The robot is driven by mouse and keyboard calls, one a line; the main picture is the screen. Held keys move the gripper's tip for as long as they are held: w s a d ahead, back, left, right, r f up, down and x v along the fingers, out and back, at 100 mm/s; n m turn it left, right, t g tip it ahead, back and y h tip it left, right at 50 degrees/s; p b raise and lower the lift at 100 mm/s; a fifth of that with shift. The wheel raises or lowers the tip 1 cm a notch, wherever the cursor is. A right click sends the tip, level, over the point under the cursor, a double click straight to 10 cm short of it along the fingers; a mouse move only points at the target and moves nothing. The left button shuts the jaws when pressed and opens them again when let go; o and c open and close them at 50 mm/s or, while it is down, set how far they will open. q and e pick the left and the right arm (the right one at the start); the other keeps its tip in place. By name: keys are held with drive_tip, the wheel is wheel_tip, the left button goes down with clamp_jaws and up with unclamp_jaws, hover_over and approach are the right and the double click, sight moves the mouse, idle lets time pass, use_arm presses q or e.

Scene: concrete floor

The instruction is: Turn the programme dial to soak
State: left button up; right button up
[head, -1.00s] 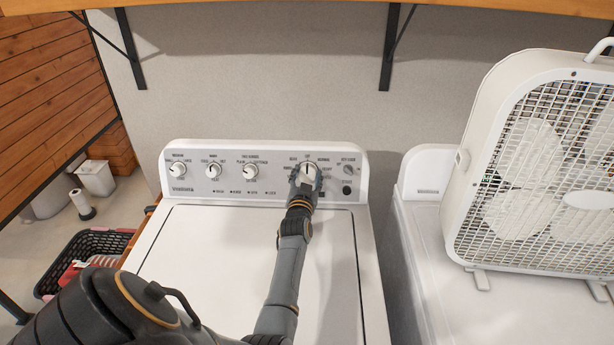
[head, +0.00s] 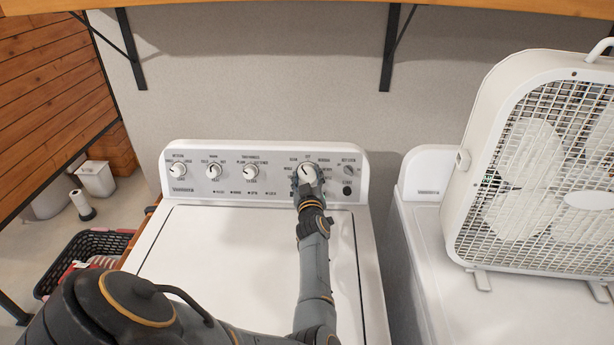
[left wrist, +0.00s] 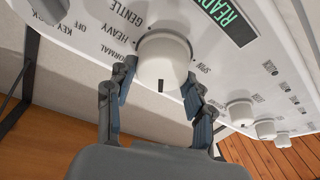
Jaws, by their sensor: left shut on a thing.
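The programme dial (head: 307,172) is a round white knob at the right of the washer's control panel (head: 235,191). Small labels ring it, too blurred to read surely in the head view. Its dark pointer mark seems to lean up and to the left there. My left gripper (head: 306,184) is shut on the dial from below. In the left wrist view, its two fingers (left wrist: 160,78) flank the dial (left wrist: 163,52), with GENTLE, HEAVY, NORMAL and SPIN readable around it. A soak label is not readable there. My right gripper is not in view.
Several smaller white knobs (head: 213,171) sit left on the panel. A white box fan (head: 462,200) stands on the machine (head: 428,225) at right. A wooden shelf (head: 300,8) hangs above. A dark basket (head: 85,248) is on the floor at left.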

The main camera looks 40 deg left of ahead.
use_arm(q)
drive_tip(key=shift+n+g, duration=0.3)
drive_tip(key=shift+n, duration=0.4)
drive_tip(key=o, duration=1.2)
drive_tip(key=shift+w+f, duration=0.1)
drive_tip(key=shift+w, duration=0.05)
drive_tip(key=shift+c, duration=0.2)
drive_tip(key=shift+w+a+f, duration=0.1)
drive_tip(key=shift+a, duration=0.05)
